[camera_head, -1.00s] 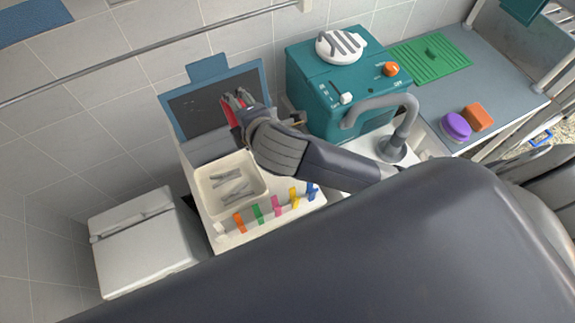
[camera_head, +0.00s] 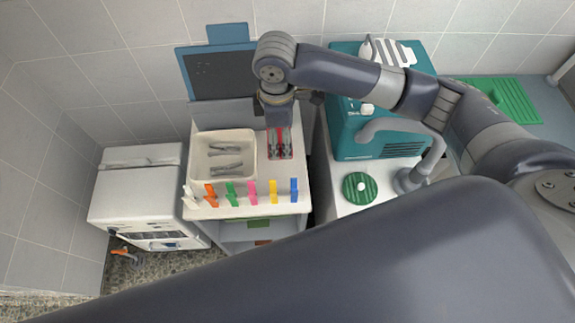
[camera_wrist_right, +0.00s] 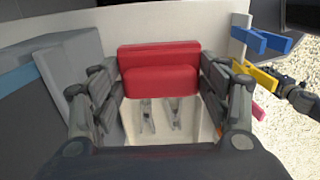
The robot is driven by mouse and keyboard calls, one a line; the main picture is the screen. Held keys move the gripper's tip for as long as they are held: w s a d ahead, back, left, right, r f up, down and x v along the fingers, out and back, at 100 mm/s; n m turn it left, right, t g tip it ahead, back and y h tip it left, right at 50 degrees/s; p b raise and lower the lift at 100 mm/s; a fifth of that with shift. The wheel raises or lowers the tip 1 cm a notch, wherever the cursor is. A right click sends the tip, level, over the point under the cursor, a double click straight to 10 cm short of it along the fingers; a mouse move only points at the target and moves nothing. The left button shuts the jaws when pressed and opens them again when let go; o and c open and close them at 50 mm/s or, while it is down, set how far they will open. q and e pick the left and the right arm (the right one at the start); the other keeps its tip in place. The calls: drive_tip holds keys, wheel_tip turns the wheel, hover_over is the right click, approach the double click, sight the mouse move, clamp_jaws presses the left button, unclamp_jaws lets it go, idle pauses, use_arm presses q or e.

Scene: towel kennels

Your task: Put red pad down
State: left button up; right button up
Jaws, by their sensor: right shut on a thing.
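The red pad (camera_head: 280,137) is held between the fingers of my right gripper (camera_head: 280,148). In the right wrist view the red pad (camera_wrist_right: 160,68) is a soft-looking block with a finger on each side. The right gripper points down over the white cart top (camera_head: 300,178), just right of the cream tray (camera_head: 254,170). I cannot tell whether the pad touches the surface under it.
The cream tray holds grey clips (camera_head: 226,168). Coloured clips, including a blue one (camera_head: 294,190), line the cart's front edge. A dark board (camera_head: 230,75) stands behind. A teal machine (camera_head: 350,140), a tap and a green round pad (camera_head: 360,188) are to the right.

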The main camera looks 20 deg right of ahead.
drive_tip(key=shift+s+d+r, duration=0.1)
drive_tip(key=shift+s+d, duration=0.1)
drive_tip(key=shift+d, duration=0.15)
drive_tip(key=shift+a, duration=0.1)
drive_tip(key=shift+f, duration=0.2)
wheel_tip(320, 180, down, 5)
drive_tip(key=shift+r, duration=0.2)
wheel_tip(320, 180, down, 4)
drive_tip(key=shift+f+p, duration=0.25)
drive_tip(key=shift+p, duration=0.55)
use_arm(q)
drive_tip(key=shift+s+d+r, duration=0.25)
drive_tip(key=shift+r, duration=0.3)
use_arm(e)
drive_tip(key=shift+s+f, duration=0.1)
drive_tip(key=o, duration=0.9)
drive_tip(key=shift+o, duration=0.2)
